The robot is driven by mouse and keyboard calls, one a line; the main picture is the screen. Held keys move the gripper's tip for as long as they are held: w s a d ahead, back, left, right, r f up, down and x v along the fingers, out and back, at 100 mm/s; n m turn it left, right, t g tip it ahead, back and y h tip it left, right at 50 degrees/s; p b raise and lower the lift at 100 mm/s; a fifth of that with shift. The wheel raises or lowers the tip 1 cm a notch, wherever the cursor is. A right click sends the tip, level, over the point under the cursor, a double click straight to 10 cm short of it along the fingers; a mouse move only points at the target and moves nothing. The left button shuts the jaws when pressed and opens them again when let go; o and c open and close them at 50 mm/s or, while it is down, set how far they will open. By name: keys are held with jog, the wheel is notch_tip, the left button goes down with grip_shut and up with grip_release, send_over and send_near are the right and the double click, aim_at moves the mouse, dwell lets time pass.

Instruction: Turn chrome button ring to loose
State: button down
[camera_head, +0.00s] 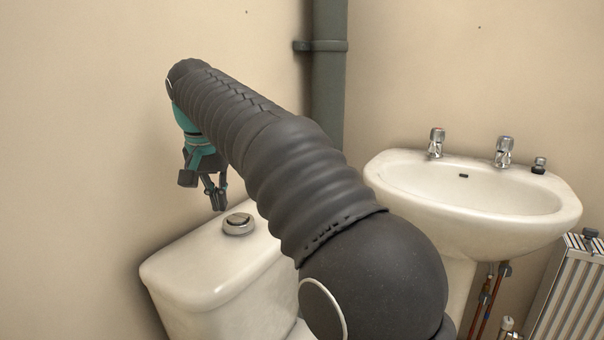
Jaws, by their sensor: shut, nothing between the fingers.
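The chrome button ring (238,229) sits on top of the white toilet cistern lid (190,268), with the round flush button in its middle. My gripper (219,205) hangs fingers down from the teal wrist, above and slightly left of the ring. The fingers are shut and empty. A gap seems to show between the fingertips and the ring, but depth is hard to judge from this view. My dark arm crosses the picture and hides the right part of the cistern.
A white washbasin (470,215) with two taps and a black plug stands at the right. A grey-green pipe (328,90) runs up the corner behind my arm. A radiator (570,290) is at the lower right. The wall is close behind the cistern.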

jog(key=shift+s+b+x, duration=0.2)
jog(key=shift+b+x, duration=0.6)
jog(key=shift+x, duration=0.15)
jog(key=shift+s+b+x, duration=0.25)
jog(key=shift+b+x, duration=0.6)
jog(key=shift+x, duration=0.15)
jog(key=shift+s+b+x, duration=0.2)
jog(key=shift+b+x, duration=0.6)
jog(key=shift+x, duration=0.15)
jog(key=shift+f, duration=0.15)
jog(key=shift+w, duration=0.1)
jog(key=shift+s+d+p, duration=0.2)
jog(key=shift+d+p, duration=0.85)
jog(key=shift+d, duration=0.25)
jog(key=shift+w+d+p, duration=0.2)
jog(key=shift+d+p, duration=0.35)
jog(key=shift+d, duration=0.15)
jog(key=shift+s+d, duration=0.1)
jog(key=shift+s, duration=0.1)
jog(key=shift+s, duration=0.15)
jog(key=w+p+v, duration=0.1)
jog(key=p+v, duration=0.4)
jog(key=v, duration=0.1)
jog(key=shift+w+r+p, duration=0.15)
jog(key=shift+r+p, duration=0.05)
jog(key=shift+p, duration=0.2)
